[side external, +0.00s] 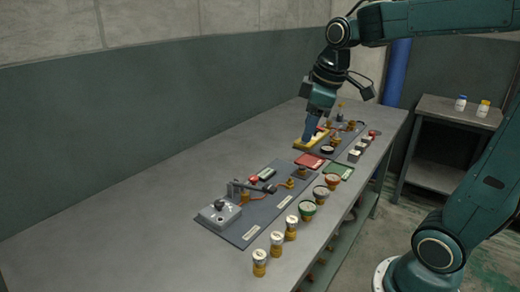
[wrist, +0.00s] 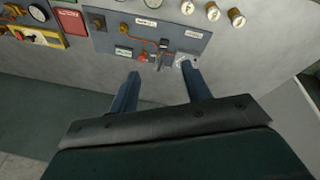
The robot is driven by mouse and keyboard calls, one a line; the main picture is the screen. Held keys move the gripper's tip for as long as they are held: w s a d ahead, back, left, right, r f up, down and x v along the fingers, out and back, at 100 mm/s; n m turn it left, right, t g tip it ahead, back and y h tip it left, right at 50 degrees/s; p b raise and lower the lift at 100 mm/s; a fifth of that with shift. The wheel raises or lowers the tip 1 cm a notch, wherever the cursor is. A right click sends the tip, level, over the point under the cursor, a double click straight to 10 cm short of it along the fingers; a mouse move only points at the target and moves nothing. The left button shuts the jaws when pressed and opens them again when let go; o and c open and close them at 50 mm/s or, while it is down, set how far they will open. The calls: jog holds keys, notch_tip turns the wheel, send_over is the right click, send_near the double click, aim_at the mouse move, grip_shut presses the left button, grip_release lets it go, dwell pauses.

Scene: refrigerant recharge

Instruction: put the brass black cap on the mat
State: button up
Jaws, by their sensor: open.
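My gripper (side external: 309,130) is at the far part of the bench, low over or beside a yellow tray (side external: 301,144). In the wrist view its two blue fingers (wrist: 164,74) are apart with nothing between them. I cannot tell for sure which piece is the brass black cap. A small dark round piece (side external: 327,150) lies near the red tray. Several brass fittings with pale tops (side external: 277,243) stand along the front edge. A blue-grey mat (side external: 240,233) lies mid-bench and also shows in the wrist view (wrist: 102,40); a lever fixture and small parts are on it.
A grey box with a knob (side external: 218,214) sits at the near mat's left. The bench's left side is clear.

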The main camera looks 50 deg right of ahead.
jog(key=s+a+f+m+t, duration=0.2)
jog(key=s+a+m, duration=0.2)
jog(key=s, duration=0.9)
jog(key=shift+a+f+m+y, duration=0.3)
jog(key=shift+a+f+y, duration=0.1)
jog(key=shift+a, duration=1.35)
